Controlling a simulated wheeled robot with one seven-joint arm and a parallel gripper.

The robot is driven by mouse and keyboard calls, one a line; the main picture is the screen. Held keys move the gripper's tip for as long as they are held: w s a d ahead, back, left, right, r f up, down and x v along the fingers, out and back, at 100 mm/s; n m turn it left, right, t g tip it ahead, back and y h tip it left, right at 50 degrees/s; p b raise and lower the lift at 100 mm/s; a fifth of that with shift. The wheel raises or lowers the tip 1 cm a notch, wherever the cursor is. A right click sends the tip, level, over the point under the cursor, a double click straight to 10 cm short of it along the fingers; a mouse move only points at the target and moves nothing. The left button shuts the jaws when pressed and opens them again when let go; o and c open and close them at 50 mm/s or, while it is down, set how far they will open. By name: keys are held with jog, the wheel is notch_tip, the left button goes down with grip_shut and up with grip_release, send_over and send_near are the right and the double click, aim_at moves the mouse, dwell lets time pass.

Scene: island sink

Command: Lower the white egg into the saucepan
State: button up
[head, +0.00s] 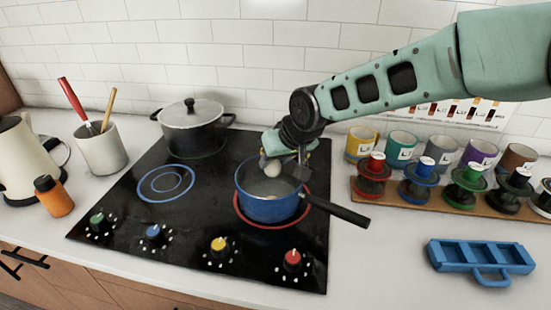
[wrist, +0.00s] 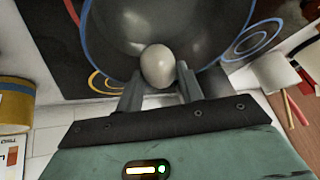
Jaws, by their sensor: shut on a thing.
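The white egg (wrist: 158,66) is between the two fingers of my gripper (wrist: 160,85) in the wrist view. In the head view the egg (head: 271,168) shows just below my gripper (head: 284,160), over the opening of the blue saucepan (head: 268,206). The saucepan stands on the front right burner, inside a red ring, with its dark handle pointing right. In the wrist view the saucepan's grey inside (wrist: 205,30) fills the space behind the egg. I cannot tell whether the egg touches the saucepan's bottom.
A lidded grey pot (head: 193,128) stands at the back of the black cooktop (head: 150,222). Coloured knobs line its front. At right are a wooden rack (head: 385,194) with coloured spools, several cups behind it, and a blue tray (head: 480,258). A utensil crock (head: 101,150) stands left.

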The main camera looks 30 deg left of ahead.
aim_at(279, 172)
jog(key=shift+f+b, duration=1.55)
jog(key=shift+f, duration=1)
dwell(1.0)
jog(key=o, duration=0.7)
jog(key=b+v, duration=0.3)
jog(key=v, duration=1.4)
jog(key=s+d+f+m+h, duration=0.1)
jog(key=s+d+f, duration=0.2)
jog(key=s+d, duration=0.4)
jog(key=s+d+f+m+g+h, duration=0.1)
jog(key=s+d, duration=0.6)
jog(key=d, duration=0.7)
jog(key=s+d+f+m+g+h, duration=0.1)
jog(key=s+d+f+h, duration=0.2)
jog(key=d, duration=0.8)
jog(key=shift+s+d+f, duration=0.1)
jog(key=shift+s+f, duration=0.25)
jog(key=shift+s, duration=0.3)
jog(key=shift+s+d+f, duration=0.1)
jog(key=shift+s+f, duration=0.3)
jog(key=shift+s, duration=0.2)
jog(key=shift+s+d+f, duration=0.15)
jog(key=shift+s+f, duration=0.2)
jog(key=shift+s, duration=0.3)
